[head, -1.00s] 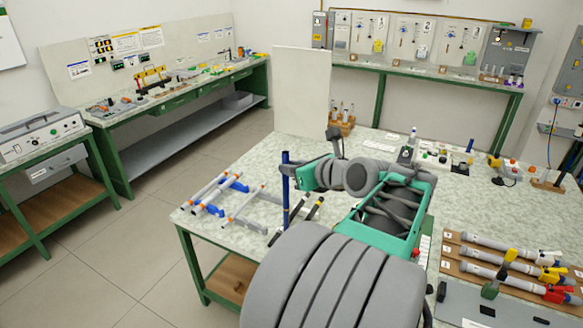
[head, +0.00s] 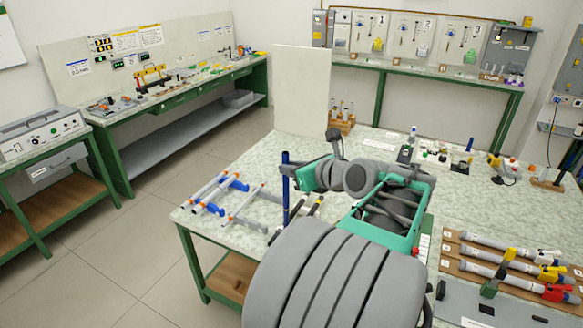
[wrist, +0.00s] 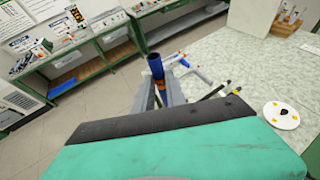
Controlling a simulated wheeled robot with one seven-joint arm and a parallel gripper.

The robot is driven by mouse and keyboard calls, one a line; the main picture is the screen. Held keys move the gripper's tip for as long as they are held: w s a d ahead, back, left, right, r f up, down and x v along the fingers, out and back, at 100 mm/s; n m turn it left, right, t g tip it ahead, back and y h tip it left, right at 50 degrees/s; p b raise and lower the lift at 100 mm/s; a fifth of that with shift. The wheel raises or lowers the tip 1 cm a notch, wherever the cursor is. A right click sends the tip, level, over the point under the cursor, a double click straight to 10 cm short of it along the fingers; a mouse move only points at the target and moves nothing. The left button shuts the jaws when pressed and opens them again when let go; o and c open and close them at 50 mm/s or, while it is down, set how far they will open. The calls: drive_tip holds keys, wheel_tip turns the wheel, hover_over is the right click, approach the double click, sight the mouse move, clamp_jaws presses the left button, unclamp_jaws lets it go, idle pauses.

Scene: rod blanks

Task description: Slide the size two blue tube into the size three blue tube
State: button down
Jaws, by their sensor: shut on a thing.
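A dark blue tube (head: 286,188) stands upright near the left end of the pale-topped table in the head view. My gripper (head: 290,174) is shut on it from the right, around its middle. In the wrist view, the blue tube (wrist: 155,66) shows its open upper end between my gripper's fingers (wrist: 160,92), with an orange part just below it. The tube's lower end is partly hidden, and I cannot tell whether it touches anything below. I cannot read sizes on the tube or tell a second blue tube apart.
A white panel (head: 302,90) stands behind. A board with grey tubes (head: 500,256) lies at right.

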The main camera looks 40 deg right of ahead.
sight(286, 208)
wheel_tip(286, 208, down, 19)
drive_tip(key=b, duration=0.6)
idle(6.1)
drive_tip(key=c, duration=1.3)
unclamp_jaws()
drive_tip(key=shift+r, duration=0.1)
